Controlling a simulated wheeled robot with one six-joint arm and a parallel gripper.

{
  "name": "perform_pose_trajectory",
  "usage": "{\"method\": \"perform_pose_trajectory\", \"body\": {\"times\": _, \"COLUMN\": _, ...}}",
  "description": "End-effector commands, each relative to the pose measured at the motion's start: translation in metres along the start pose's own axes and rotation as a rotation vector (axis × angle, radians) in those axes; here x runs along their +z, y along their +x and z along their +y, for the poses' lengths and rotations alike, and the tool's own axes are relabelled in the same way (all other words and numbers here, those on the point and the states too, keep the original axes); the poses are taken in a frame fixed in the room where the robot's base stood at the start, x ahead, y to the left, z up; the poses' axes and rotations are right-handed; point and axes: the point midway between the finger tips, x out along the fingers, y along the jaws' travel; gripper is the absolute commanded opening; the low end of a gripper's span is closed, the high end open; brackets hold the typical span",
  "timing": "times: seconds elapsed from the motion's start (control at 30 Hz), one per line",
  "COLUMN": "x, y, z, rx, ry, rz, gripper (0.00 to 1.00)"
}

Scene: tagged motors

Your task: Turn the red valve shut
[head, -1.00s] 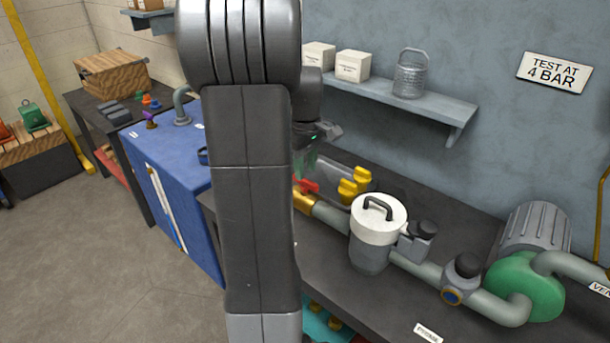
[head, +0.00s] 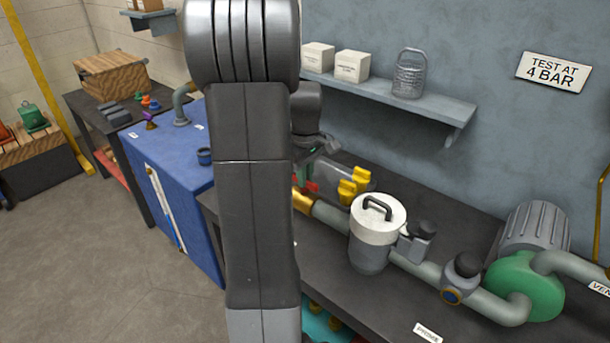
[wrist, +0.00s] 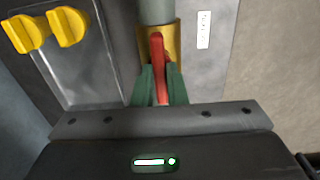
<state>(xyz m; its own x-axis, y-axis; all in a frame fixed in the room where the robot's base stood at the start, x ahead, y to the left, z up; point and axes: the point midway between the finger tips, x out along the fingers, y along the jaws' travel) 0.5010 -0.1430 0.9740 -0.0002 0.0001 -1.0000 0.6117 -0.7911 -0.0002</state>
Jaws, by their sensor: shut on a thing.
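The red valve handle (wrist: 157,52) lies between the green fingers of my gripper (wrist: 160,85) in the wrist view. The fingers are shut on it. The handle sits over a brass valve body (wrist: 173,40), roughly in line with the grey pipe (wrist: 155,10) above it. In the head view the brass body (head: 303,201) shows beside my arm, with a bit of the red handle (head: 312,185) above it. My arm hides most of the valve and gripper there.
Yellow fittings (head: 352,186) stand on a grey tray (wrist: 85,85) beside the valve. A white-lidded canister (head: 375,230) stands along the pipe to the right. A green pump (head: 525,292) is farther right. A shelf (head: 440,108) hangs on the wall behind.

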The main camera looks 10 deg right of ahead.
Motion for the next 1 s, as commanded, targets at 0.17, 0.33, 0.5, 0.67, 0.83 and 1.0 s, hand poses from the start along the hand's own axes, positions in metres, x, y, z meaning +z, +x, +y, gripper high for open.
{"method": "perform_pose_trajectory", "body": {"times": 0.17, "x": -0.0002, "y": -0.0008, "z": 0.0001, "rx": 0.000, "ry": 0.038, "rz": 0.000, "gripper": 0.00}}
{"method": "perform_pose_trajectory", "body": {"times": 0.33, "x": -0.0003, "y": -0.0014, "z": 0.0003, "rx": 0.000, "ry": 0.128, "rz": 0.000, "gripper": 0.00}}
{"method": "perform_pose_trajectory", "body": {"times": 0.5, "x": -0.0003, "y": -0.0018, "z": 0.0003, "rx": 0.000, "ry": 0.265, "rz": 0.000, "gripper": 0.00}}
{"method": "perform_pose_trajectory", "body": {"times": 0.67, "x": -0.0004, "y": -0.0018, "z": 0.0004, "rx": 0.001, "ry": 0.418, "rz": 0.000, "gripper": 0.00}}
{"method": "perform_pose_trajectory", "body": {"times": 0.83, "x": -0.0005, "y": -0.0016, "z": 0.0005, "rx": 0.001, "ry": 0.579, "rz": 0.001, "gripper": 0.00}}
{"method": "perform_pose_trajectory", "body": {"times": 1.0, "x": -0.0004, "y": -0.0016, "z": 0.0004, "rx": 0.001, "ry": 0.740, "rz": 0.001, "gripper": 0.00}}
